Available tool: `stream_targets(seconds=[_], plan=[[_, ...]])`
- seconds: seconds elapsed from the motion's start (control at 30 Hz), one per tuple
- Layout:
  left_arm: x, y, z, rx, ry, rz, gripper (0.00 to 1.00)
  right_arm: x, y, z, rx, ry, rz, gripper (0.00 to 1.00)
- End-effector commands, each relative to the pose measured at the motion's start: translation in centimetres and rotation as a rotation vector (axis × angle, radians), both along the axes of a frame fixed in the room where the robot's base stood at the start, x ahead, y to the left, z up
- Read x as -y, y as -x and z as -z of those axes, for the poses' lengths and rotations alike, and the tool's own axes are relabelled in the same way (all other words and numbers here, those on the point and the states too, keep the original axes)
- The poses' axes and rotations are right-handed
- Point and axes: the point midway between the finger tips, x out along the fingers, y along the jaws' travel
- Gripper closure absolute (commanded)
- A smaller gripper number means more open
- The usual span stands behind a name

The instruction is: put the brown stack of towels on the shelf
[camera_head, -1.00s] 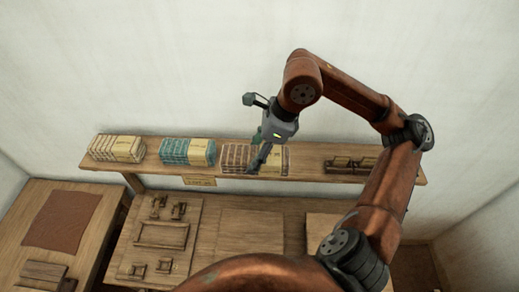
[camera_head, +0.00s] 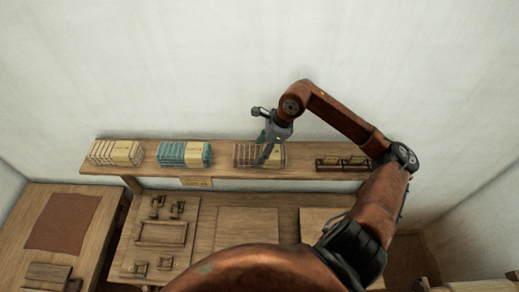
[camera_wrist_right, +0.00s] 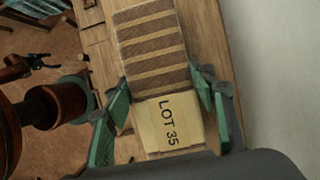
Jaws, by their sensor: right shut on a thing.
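The brown stack of towels (camera_head: 246,155) is at the shelf (camera_head: 222,170), right of the teal stack. In the right wrist view it is a brown and tan striped stack (camera_wrist_right: 152,45) with a cream band reading "LOT 35". My right gripper (camera_head: 264,158) comes down over it from above. Its green fingers (camera_wrist_right: 162,95) are closed on both sides of the stack by the band. The stack looks level with the shelf board, but whether its underside touches the board is hidden. My left gripper is not in view.
A cream stack (camera_head: 114,152) and a teal stack (camera_head: 183,154) stand on the shelf to the left. Dark wooden pieces (camera_head: 342,163) lie at its right. A lower bench (camera_head: 205,240) holds wooden parts. The wall is close behind the shelf.

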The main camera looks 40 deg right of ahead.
Motion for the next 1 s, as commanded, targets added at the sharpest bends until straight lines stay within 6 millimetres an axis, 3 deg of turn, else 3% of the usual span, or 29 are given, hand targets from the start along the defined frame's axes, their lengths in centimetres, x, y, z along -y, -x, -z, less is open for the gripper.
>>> stream_targets(seconds=[0.4,0.43,0.7,1.0], plan=[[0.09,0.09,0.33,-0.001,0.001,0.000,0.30,-0.03,-0.01,0.70,0.002,0.000,-0.001,0.77],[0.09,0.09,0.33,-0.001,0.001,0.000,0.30,-0.03,0.01,0.73,0.000,0.000,0.000,0.48],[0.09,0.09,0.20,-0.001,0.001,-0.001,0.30,-0.04,0.01,0.58,0.000,0.000,0.000,0.31],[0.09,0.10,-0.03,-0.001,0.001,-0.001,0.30,-0.04,0.01,0.39,0.000,0.000,0.000,0.31]])
